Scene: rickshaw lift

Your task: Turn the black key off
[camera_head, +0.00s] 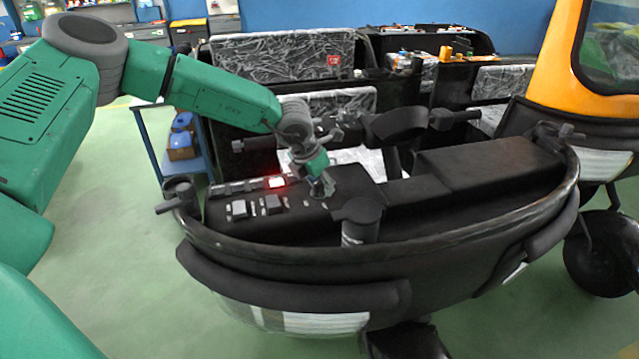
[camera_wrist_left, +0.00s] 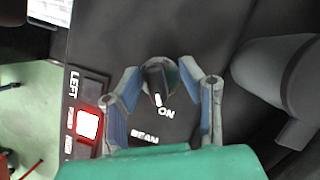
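The black key (camera_wrist_left: 156,82) is a dark knob on the black dashboard panel (camera_wrist_left: 195,30). Its white mark points toward the printed word ON. My left gripper (camera_wrist_left: 162,95) is open in the left wrist view, with one blue-padded finger on each side of the key. Gaps show between the fingers and the key. In the head view my left gripper (camera_head: 319,184) reaches down to the dashboard and mostly hides the key. My right gripper is not in view.
A lit red-and-white switch (camera_head: 277,182) is left of the key, above other grey switches (camera_head: 239,208). A black post (camera_head: 360,222) stands right of the gripper. The handlebar (camera_head: 398,127) is behind it. A curved black rim (camera_head: 300,260) borders the dashboard's near side.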

